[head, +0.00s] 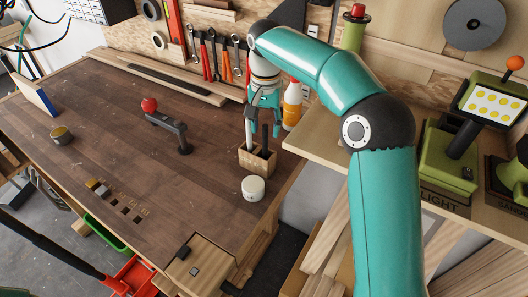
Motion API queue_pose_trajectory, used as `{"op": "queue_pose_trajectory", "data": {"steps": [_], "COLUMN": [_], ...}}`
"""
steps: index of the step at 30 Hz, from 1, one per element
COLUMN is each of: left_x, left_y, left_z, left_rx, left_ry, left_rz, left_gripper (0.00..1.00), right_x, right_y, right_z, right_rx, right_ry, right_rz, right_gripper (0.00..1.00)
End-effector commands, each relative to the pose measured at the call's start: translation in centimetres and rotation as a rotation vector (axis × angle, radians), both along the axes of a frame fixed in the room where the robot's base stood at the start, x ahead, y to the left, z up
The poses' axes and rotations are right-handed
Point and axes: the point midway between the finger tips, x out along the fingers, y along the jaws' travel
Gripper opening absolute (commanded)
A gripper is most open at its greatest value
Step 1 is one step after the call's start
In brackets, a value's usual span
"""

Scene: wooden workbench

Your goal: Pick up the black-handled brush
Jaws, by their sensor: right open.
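A small wooden holder box (257,161) stands near the right edge of the workbench. A thin black handle (265,142), likely the black-handled brush, stands upright in it; its lower end is hidden inside the box. A second, paler handle (249,132) stands beside it on the left. My right gripper (264,120) points down just above the box, open, with its teal fingers around the top of the handles. I cannot tell whether it touches either one. My left gripper is not in view.
A white round jar (253,188) stands just in front of the box. An orange-and-white bottle (293,104) is close on the right. A black clamp-like tool with a red knob (168,127) stands to the left. The bench (100,130) has free room at left.

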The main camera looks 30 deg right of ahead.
Motion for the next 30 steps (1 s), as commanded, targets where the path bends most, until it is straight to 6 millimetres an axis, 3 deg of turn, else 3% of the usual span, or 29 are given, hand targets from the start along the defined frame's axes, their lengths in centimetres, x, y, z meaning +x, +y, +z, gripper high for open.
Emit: {"op": "queue_pose_trajectory", "data": {"steps": [8,18,26,30], "left_x": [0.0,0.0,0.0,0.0], "left_y": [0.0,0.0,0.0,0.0], "left_z": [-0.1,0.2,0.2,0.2], "left_rx": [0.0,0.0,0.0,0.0], "left_ry": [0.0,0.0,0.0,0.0], "left_rz": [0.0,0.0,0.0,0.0], "left_gripper": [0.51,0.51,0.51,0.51], "right_x": [0.0,0.0,0.1,0.1], "right_y": [-0.1,0.0,0.0,0.0], "right_z": [-2.0,-6.2,-6.7,-6.6], "right_rx": [-0.001,0.001,0.0,0.0], "right_ry": [0.002,0.004,0.001,0.001], "right_rz": [-0.001,-0.002,-0.002,-0.002], "right_gripper": [0.45,0.45,0.45,0.27]}}
